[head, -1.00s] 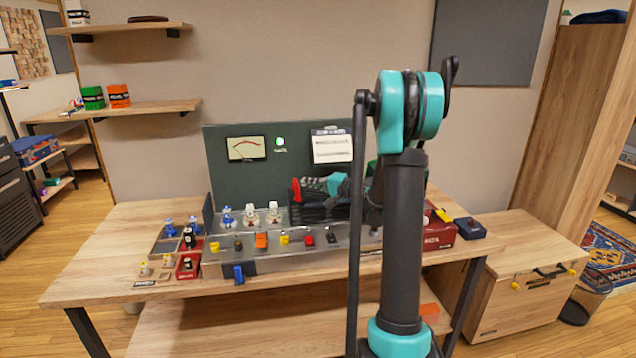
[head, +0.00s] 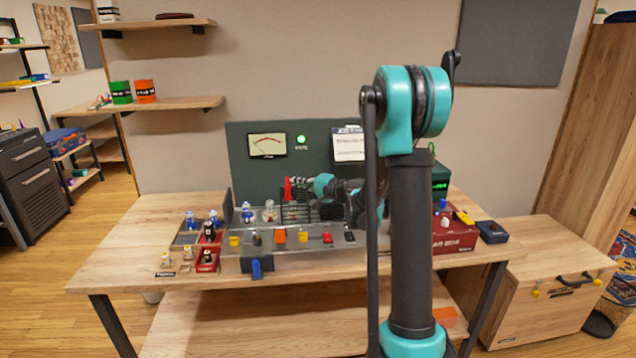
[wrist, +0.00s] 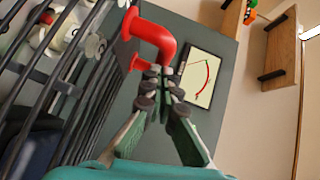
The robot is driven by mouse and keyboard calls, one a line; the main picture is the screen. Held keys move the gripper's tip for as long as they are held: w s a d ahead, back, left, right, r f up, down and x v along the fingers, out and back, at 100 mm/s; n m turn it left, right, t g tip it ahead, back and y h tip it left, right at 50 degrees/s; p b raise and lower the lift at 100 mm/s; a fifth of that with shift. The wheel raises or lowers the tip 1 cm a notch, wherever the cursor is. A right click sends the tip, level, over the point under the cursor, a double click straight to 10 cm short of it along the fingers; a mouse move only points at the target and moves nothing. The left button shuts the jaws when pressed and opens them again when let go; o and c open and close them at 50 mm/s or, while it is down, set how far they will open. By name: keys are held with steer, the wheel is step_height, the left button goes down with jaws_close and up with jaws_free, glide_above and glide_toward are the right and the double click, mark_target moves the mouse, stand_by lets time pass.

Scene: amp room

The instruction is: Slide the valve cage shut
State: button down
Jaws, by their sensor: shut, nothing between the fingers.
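The valve cage (head: 297,212) is a black wire cage on the metal amp chassis (head: 228,240). Its red handle (head: 287,188) stands at its left end. Two valves (head: 247,212) stand uncovered left of the cage; others show behind its bars in the wrist view (wrist: 72,32). My gripper (head: 297,183) is at the right side of the red handle. In the wrist view my gripper (wrist: 158,76) is shut and empty, its tips close against the handle (wrist: 152,32); contact is unclear. My arm hides the cage's right part.
A dark panel with a meter (head: 267,145) and a lit green lamp (head: 301,139) stands behind. Coloured knobs line the chassis front. Small trays (head: 184,238) with valves lie left, a red box (head: 455,236) right.

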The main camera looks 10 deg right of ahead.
steer(key=a, duration=1.8)
steer(key=shift+a, duration=0.25)
steer(key=shift+a, duration=0.1)
